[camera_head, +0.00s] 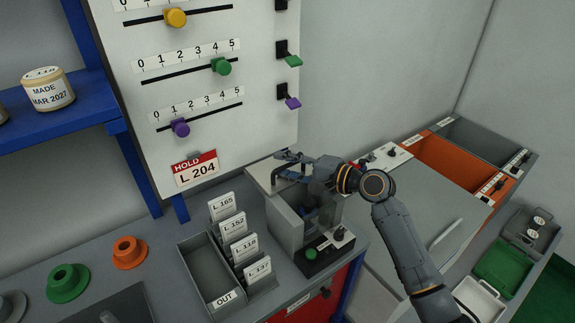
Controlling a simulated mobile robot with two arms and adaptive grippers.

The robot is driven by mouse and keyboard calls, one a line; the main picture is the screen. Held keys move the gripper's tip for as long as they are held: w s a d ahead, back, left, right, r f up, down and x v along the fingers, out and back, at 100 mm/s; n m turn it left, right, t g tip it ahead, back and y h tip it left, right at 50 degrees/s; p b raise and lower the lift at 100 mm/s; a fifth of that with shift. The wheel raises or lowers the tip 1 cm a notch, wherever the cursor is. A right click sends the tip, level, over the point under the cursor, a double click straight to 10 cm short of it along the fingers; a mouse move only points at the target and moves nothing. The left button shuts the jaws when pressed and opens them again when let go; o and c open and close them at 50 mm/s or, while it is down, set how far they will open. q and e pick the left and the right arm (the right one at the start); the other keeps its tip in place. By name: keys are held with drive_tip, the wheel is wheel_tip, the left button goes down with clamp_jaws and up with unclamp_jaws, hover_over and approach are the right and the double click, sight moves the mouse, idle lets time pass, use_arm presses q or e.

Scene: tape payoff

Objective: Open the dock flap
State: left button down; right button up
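A grey dock box (284,226) stands on the bench, with a pale flap (262,173) at its top back. A dark handle-like bar shows at the flap, partly covered by my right gripper (286,163). My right arm comes in from the lower right, and its fingers lie over the flap beside this bar. Whether they touch or grip it I cannot tell. The inside of the box is partly hidden by my wrist. A green button (311,253) sits on the dark front panel. My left gripper is not in view.
A card rack (203,272) with several labelled cards stands left of the dock. A white slider panel (215,110) rises behind. Orange (128,253) and green (67,283) spools lie at the left. An orange bin (450,165) and other bins stand at the right.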

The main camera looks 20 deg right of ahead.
drive_tip(key=shift+d, duration=0.1)
drive_tip(key=v, duration=1.2)
drive_tip(key=shift+r, duration=0.1)
